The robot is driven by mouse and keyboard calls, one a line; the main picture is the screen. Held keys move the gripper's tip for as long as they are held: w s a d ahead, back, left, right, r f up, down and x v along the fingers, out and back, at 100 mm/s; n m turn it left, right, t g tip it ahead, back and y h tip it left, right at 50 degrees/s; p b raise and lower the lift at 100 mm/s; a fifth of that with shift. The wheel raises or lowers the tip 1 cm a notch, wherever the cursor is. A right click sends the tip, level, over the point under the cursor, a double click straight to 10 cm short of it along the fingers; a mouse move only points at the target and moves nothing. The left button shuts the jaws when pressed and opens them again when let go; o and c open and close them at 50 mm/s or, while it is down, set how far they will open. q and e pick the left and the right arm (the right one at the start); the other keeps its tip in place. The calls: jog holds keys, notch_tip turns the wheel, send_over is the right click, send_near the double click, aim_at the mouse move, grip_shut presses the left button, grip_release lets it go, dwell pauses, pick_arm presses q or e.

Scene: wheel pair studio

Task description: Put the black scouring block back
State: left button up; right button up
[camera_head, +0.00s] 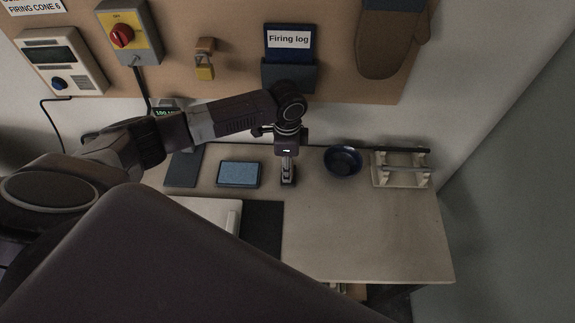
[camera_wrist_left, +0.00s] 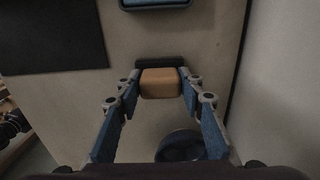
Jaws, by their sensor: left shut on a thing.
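My left gripper (camera_head: 288,172) reaches down over the table (camera_head: 360,230) between a blue block and a dark bowl. In the left wrist view, its fingers (camera_wrist_left: 160,87) are shut on the sides of a tan grip block (camera_wrist_left: 160,85). A black slab (camera_wrist_left: 160,62) shows just beyond the tan part; together they look like the black scouring block with a tan grip. In the head view, only a small dark part of it (camera_head: 288,183) shows below the fingertips. I cannot tell whether it touches the table. My right gripper is not in view.
A blue block in a dark tray (camera_head: 238,185) lies to the left, a dark blue bowl (camera_head: 343,160) to the right. A pale rack with rods (camera_head: 400,180) stands at the far right. A dark mat (camera_head: 262,230) lies nearer. The front right table is clear.

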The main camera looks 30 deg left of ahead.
pick_arm(q)
jog(key=o, duration=1.2)
jog(key=shift+f, duration=0.15)
jog(key=shift+o, duration=0.2)
jog(key=shift+r, duration=0.3)
notch_tip(320, 180, up, 12)
jog(key=b, duration=0.1)
jog(key=shift+f, duration=0.15)
